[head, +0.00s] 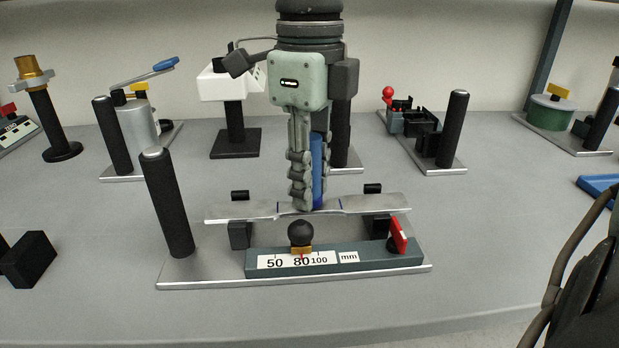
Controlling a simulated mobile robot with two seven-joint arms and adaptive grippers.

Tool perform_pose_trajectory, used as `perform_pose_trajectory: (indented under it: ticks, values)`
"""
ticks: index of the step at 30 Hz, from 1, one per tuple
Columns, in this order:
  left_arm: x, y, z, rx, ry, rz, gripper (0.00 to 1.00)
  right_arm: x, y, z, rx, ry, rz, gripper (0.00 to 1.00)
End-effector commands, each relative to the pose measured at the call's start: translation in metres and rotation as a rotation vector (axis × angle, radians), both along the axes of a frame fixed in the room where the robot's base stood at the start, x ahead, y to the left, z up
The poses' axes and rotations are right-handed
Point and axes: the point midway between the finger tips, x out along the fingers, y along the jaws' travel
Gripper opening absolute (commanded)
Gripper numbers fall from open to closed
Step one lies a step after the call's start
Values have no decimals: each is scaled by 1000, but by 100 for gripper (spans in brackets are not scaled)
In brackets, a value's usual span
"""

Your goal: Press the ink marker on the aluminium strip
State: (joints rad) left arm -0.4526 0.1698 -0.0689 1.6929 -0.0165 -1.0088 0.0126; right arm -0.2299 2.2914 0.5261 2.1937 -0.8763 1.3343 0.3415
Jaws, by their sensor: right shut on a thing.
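My right gripper (308,200) comes down from above and is shut on the blue ink marker (318,168), which stands upright between its fingers. The fingers partly hide the marker. Its lower end is at the strip's surface, but I cannot tell whether it touches. The aluminium strip (240,212) is a flat, pale dog-bone shape lying across two dark supports. Thin blue marks show on it to the left and right of the gripper. My left gripper is not in view.
Below the strip is a scale fixture (378,260) with a dark knob (301,233) near 80 and a red lever (398,235). A black post (167,205) stands at left. Other devices, including a white one (213,82) and a green drum (551,112), stand behind.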

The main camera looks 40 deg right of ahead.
Motion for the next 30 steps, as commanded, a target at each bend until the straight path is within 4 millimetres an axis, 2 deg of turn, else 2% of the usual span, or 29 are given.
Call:
perform_pose_trajectory:
  ticks: [1, 13, 18, 24, 30]
  values:
    - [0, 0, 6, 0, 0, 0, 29, 0, 0, 8, 0, -2, 0, 0]
    - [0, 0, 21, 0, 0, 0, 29, 1, 0, 41, 1, -5, -1, 0]
    - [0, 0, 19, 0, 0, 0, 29, 2, 0, 53, 0, -6, -1, 0]
    - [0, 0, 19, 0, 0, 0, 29, 1, 0, 61, 0, -5, -1, 0]
    - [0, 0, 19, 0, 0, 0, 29, 1, 0, 62, 0, -5, -1, 0]
